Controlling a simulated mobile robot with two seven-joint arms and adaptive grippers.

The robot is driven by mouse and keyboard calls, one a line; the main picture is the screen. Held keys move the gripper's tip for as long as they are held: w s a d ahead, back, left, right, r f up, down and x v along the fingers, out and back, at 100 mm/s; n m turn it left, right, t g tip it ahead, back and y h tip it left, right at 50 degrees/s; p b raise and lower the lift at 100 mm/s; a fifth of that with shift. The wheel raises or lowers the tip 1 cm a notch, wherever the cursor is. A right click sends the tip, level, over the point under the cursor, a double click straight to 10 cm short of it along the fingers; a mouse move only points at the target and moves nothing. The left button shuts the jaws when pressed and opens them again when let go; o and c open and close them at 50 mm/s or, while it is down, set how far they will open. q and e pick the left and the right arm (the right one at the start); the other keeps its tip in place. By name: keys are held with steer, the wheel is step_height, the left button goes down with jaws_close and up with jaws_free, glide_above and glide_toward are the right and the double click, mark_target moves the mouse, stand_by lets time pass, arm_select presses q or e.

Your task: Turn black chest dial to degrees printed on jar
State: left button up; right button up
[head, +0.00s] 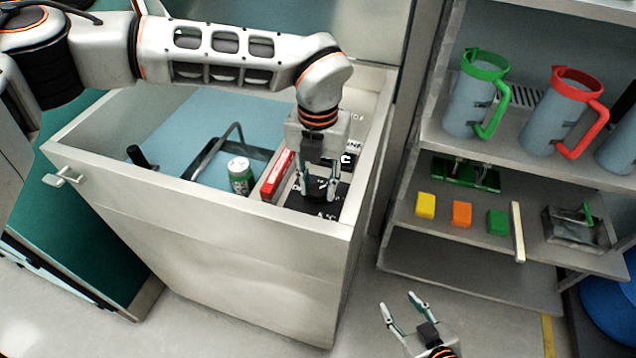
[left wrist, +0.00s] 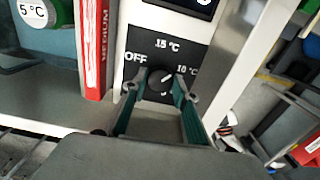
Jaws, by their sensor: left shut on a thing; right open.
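The black chest dial (left wrist: 161,84) sits on a black panel marked OFF at left, 15 °C above and 10 °C at right. A partly hidden mark shows below it. Its pale pointer line seems to point up and right, towards 10 °C. My left gripper (head: 318,190) reaches down to this panel, and in the left wrist view its fingers are shut on the dial's two sides. The green jar (head: 241,180) stands in the chest, left of the panel; its label (left wrist: 34,11) reads 5 °C. My right gripper (head: 405,312) is open and empty, right of the chest near the floor.
A red box (head: 276,175) stands between jar and panel, inside the open chest (head: 200,240). A shelf unit at right holds a green-handled jug (head: 475,95), a red-handled jug (head: 557,110) and coloured blocks. Floor between chest and shelf is clear.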

arm_select(q)
steer(key=m, duration=0.5)
steer(key=shift+m, duration=0.3)
steer(key=m, duration=0.9)
steer(key=shift+m+p, duration=0.3)
steer(key=shift+m, duration=0.1)
steer(key=m, duration=0.4)
steer(key=shift+m, duration=0.3)
steer(key=o, duration=1.1)
